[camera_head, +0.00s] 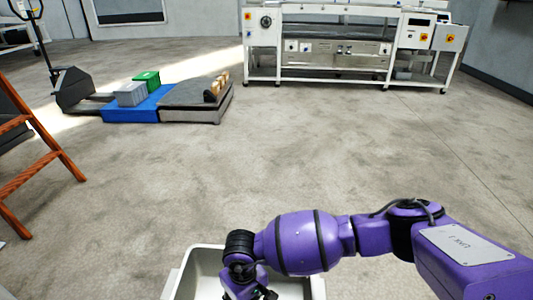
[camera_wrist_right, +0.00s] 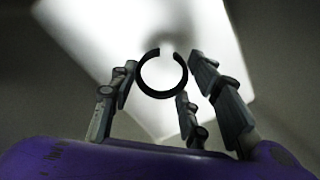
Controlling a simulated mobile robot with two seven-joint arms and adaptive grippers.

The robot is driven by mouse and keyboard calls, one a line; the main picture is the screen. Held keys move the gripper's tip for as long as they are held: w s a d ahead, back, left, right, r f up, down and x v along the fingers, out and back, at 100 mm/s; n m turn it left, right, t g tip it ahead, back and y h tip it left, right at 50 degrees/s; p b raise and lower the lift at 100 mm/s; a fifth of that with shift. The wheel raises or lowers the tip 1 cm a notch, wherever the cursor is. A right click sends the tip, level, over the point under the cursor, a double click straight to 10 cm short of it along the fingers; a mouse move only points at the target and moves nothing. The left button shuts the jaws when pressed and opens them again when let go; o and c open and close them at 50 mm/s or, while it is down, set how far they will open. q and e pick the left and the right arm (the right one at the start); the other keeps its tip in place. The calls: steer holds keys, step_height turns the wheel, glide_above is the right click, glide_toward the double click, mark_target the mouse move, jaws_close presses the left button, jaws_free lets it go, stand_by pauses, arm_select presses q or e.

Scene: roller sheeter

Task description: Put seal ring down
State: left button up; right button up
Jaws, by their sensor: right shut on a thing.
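The seal ring (camera_wrist_right: 143,84) is a thin black ring with a gap at its upper side in the right wrist view. My right gripper (camera_wrist_right: 165,72) is shut on it, with fingers at its left and right sides. In the head view my right gripper (camera_head: 260,293) is at the bottom edge, over a white bin (camera_head: 190,262). The ring cannot be made out there. In the right wrist view the bright white bin (camera_wrist_right: 85,25) lies behind the ring, apart from it as far as I can tell. My left gripper is not in view.
A white machine (camera_head: 335,52) stands at the back. A pallet jack (camera_head: 78,92) and a low platform with a blue section (camera_head: 130,112) and grey and green boxes are at the left. An orange ladder (camera_head: 50,135) is at the left edge. The floor between is clear.

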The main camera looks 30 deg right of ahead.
step_height(320, 180, down, 5)
steer(key=shift+w+r+b, duration=0.1)
steer(key=shift+r+b, duration=0.05)
steer(key=shift+b, duration=0.65)
steer(key=shift+r, duration=0.1)
steer(key=o, duration=0.5)
steer(key=shift+f, duration=0.25)
steer(key=o, duration=0.5)
steer(key=shift+c, duration=0.2)
step_height(320, 180, up, 13)
steer(key=p, duration=0.4)
steer(key=shift+f, duration=0.2)
